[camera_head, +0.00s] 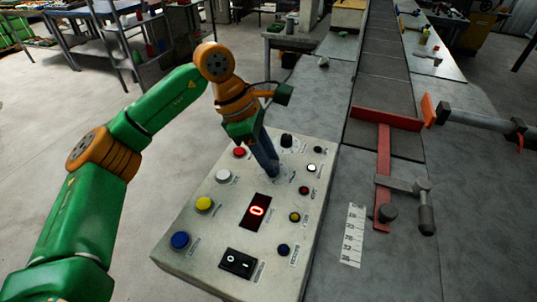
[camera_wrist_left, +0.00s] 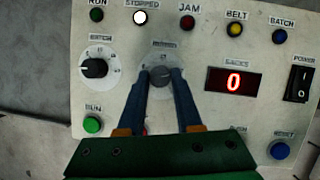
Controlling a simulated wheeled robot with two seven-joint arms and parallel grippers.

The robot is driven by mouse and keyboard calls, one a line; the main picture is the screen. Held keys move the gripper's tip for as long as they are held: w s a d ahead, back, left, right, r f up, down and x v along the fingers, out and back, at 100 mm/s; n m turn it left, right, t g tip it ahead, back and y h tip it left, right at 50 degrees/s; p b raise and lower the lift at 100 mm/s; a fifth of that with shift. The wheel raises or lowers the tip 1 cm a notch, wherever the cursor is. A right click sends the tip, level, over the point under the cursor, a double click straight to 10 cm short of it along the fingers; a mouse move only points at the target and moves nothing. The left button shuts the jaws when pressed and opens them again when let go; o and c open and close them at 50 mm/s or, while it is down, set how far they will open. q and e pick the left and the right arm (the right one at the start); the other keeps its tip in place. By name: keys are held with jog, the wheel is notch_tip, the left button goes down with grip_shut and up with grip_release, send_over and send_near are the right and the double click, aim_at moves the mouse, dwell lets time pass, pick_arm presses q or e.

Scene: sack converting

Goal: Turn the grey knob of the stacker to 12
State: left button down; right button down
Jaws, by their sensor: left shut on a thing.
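The grey knob (camera_wrist_left: 160,84) sits on the pale control panel between a black knob and a red display. My left gripper (camera_wrist_left: 160,77) is shut on the grey knob, one dark blue finger on each side of it. The dial's printed numbers are too small and blurred to read. In the head view my left gripper (camera_head: 270,170) points down onto the control panel (camera_head: 205,262) and hides the grey knob. The display (camera_wrist_left: 234,81) reads a red 0. My right gripper is not in view.
A black knob (camera_wrist_left: 95,68) stands left of the grey one. Lamps line the panel's top edge; the white lamp (camera_wrist_left: 140,17) labelled STOPPED is lit. A green button (camera_wrist_left: 92,124) and a black power switch (camera_wrist_left: 298,84) are near. A conveyor with a red bar (camera_head: 384,170) lies right.

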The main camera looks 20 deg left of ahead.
aim_at(258, 170)
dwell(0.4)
pick_arm(q)
jog(key=c, duration=0.9)
grip_release()
jog(key=o, duration=0.3)
jog(key=shift+d, duration=0.15)
jog(key=v, duration=0.7)
